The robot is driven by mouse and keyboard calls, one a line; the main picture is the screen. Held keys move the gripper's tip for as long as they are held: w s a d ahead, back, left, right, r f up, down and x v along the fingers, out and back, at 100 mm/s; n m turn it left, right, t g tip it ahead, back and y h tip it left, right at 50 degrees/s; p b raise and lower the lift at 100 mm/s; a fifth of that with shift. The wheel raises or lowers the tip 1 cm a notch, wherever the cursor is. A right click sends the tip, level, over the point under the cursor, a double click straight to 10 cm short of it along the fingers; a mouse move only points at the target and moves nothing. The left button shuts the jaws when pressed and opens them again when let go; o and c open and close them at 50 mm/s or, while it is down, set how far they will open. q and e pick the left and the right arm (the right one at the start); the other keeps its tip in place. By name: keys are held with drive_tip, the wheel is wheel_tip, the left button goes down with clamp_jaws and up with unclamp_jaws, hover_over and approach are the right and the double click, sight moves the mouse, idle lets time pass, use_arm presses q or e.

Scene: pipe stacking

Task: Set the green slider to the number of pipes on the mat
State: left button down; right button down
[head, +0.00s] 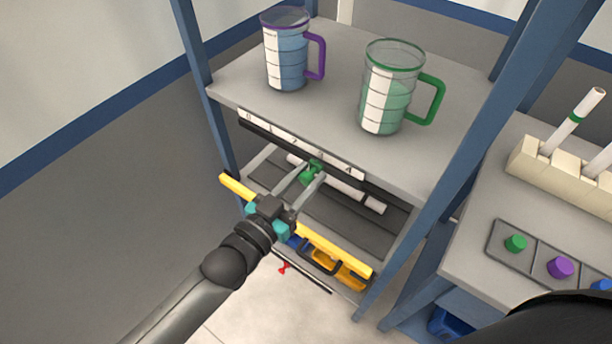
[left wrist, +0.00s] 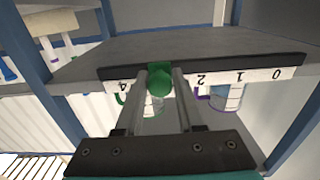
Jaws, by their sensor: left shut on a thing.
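The green slider (head: 312,171) sits on the dark rail under the upper shelf's front edge. My left gripper (head: 313,176) is shut on it. In the left wrist view the slider (left wrist: 160,80) is between the two fingers, on the number strip (left wrist: 255,77). The strip shows 4 on one side of it and 2, 1, 0 on the other; the mark between 4 and 2 is hidden behind the slider and fingers. A dark mat (head: 340,222) lies on the lower shelf. White pipe (head: 345,187) lies on it, partly hidden by my gripper, so I cannot count the pipes.
A purple-handled jug (head: 286,65) and a green-handled jug (head: 385,95) stand on the upper shelf. A yellow bar (head: 335,255) runs along the lower shelf's front. At right are a beige pipe holder (head: 560,170) and a tray with coloured knobs (head: 538,252). Blue posts frame the shelf.

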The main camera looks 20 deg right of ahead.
sight(293, 152)
use_arm(q)
drive_tip(key=w+a, duration=0.2)
drive_tip(key=w+a+b, duration=0.1)
drive_tip(key=w, duration=0.1)
drive_tip(key=shift+w+a+b, duration=0.3)
drive_tip(key=shift+w+a, duration=0.05)
drive_tip(key=shift+w, duration=0.05)
drive_tip(key=c, duration=0.6)
unclamp_jaws()
drive_tip(key=p+v, duration=0.2)
drive_tip(key=v, duration=1.3)
drive_tip(key=shift+s+a, duration=0.1)
